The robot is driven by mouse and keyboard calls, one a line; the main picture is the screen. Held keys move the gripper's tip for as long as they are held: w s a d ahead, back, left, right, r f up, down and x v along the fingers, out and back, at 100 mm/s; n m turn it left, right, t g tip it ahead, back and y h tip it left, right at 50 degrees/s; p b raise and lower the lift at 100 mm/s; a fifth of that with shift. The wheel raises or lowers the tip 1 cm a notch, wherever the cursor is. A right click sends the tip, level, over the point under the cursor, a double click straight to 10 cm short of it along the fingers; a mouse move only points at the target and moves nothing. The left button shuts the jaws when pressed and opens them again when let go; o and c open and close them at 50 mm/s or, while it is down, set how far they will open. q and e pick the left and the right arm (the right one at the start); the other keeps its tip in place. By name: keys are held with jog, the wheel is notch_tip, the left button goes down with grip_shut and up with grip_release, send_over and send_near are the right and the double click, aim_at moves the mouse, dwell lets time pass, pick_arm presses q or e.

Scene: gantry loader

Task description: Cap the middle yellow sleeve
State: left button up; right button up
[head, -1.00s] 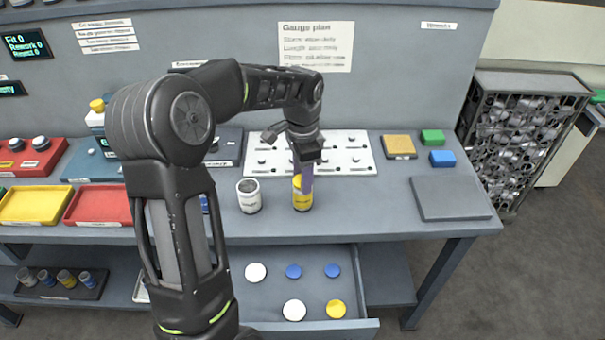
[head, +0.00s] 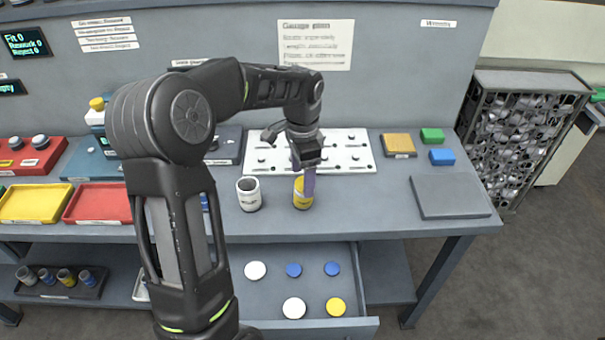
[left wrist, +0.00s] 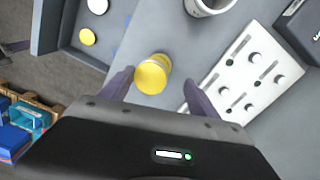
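The yellow sleeve (head: 302,200) stands upright on the bench, right of a white sleeve (head: 249,196) whose top is open and dark inside. In the left wrist view its top (left wrist: 153,76) is a closed yellow disc, which looks like a yellow cap on it. My left gripper (head: 306,186) is just above and around the sleeve's top. In the left wrist view its two purple fingers (left wrist: 158,88) are spread, one on each side of the sleeve, with gaps visible. A yellow cap (head: 336,307) lies in the open drawer. My right gripper is out of view.
The open drawer (head: 365,325) also holds white caps (head: 294,308) and blue caps (head: 293,270). A white pegged plate (head: 350,150) lies behind the sleeves. A grey pad (head: 450,198) lies to the right. Red and yellow trays (head: 35,203) stand left.

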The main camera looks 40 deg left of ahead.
pick_arm(q)
jog(key=shift+f, duration=0.1)
jog(key=shift+a+r, duration=0.1)
jog(key=shift+r, duration=0.5)
notch_tip(320, 180, up, 7)
jog(key=shift+f+b, duration=0.1)
jog(key=shift+b, duration=0.4)
dwell(0.3)
